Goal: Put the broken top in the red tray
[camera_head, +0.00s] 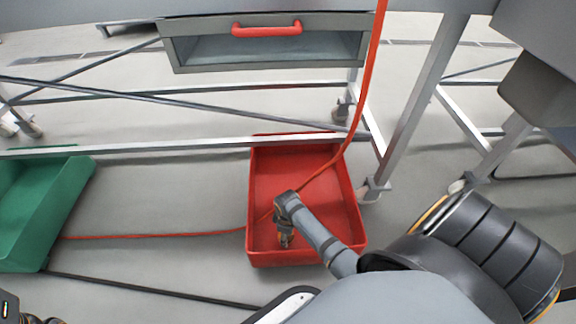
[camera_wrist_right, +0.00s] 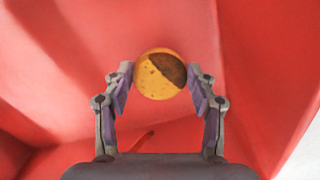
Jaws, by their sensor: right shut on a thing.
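The red tray (camera_head: 352,205) stands on the floor at the middle of the head view. Its red inside fills most of the right wrist view (camera_wrist_right: 60,60). My right gripper (camera_head: 284,240) points down inside the tray's outline, near its front. In the right wrist view, my right gripper (camera_wrist_right: 160,85) is shut on the broken top (camera_wrist_right: 152,80), a round yellow-orange piece with a dark brown patch at its upper right. The top is hard to make out in the head view. I cannot tell whether it touches the tray floor. My left gripper does not show.
A green tray (camera_head: 62,205) is on the floor at the left. An orange-red cable (camera_head: 374,60) hangs down, crosses the red tray and runs left along the floor. A grey drawer with a red handle (camera_head: 267,30) and metal frame legs (camera_head: 425,95) stand behind.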

